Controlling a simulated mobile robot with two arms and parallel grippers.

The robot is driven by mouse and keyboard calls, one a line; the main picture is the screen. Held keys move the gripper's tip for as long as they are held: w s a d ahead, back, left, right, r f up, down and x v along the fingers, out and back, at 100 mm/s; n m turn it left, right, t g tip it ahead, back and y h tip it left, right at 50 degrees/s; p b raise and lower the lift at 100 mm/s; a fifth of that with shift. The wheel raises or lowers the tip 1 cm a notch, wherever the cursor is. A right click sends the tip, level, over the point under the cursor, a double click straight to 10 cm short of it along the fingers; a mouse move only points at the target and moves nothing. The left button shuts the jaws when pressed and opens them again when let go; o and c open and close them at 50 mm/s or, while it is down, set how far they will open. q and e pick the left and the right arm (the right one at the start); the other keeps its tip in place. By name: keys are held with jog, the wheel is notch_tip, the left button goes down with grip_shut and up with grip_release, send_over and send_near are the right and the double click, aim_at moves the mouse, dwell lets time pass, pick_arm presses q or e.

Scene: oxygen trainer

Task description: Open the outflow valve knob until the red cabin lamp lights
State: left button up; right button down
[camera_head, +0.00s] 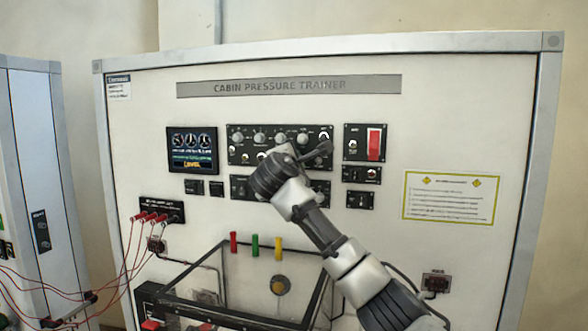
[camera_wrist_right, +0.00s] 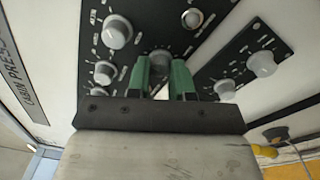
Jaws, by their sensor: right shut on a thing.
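My right gripper (camera_head: 288,160) reaches in from the lower right to the black knob panel (camera_head: 240,155) in the head view. Its body hides part of that panel and the fingertips. In the right wrist view, its two green fingers (camera_wrist_right: 172,82) are shut on a grey round knob (camera_wrist_right: 160,58), one finger on each side. The knob's label and pointer cannot be read. A red lamp-like post (camera_head: 233,242) stands beside a green one (camera_head: 255,245) and a yellow one (camera_head: 278,247) below the panel. I cannot tell whether the red one is lit. My left gripper is not in view.
Other knobs (camera_wrist_right: 117,32) surround the held one closely. A display (camera_head: 192,150) reads "LEVEL" in yellow. A red switch (camera_head: 375,143) sits right of the panel. Red leads (camera_head: 130,248) hang at the left. A clear-sided case (camera_head: 222,285) juts out below.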

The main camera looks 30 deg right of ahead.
jog(key=shift+w+f+m+b, duration=0.15)
jog(key=shift+m+b, duration=1.1)
jog(key=shift+m, duration=1.35)
jog(key=shift+f+m+b, duration=0.15)
jog(key=shift+m+b, duration=1.1)
jog(key=shift+m, duration=1.35)
jog(key=c, duration=1.4)
grip_release()
jog(key=shift+c, duration=0.2)
jog(key=o, duration=0.4)
jog(key=shift+a+r, duration=0.1)
jog(key=shift+o, duration=0.2)
jog(key=shift+r, duration=0.1)
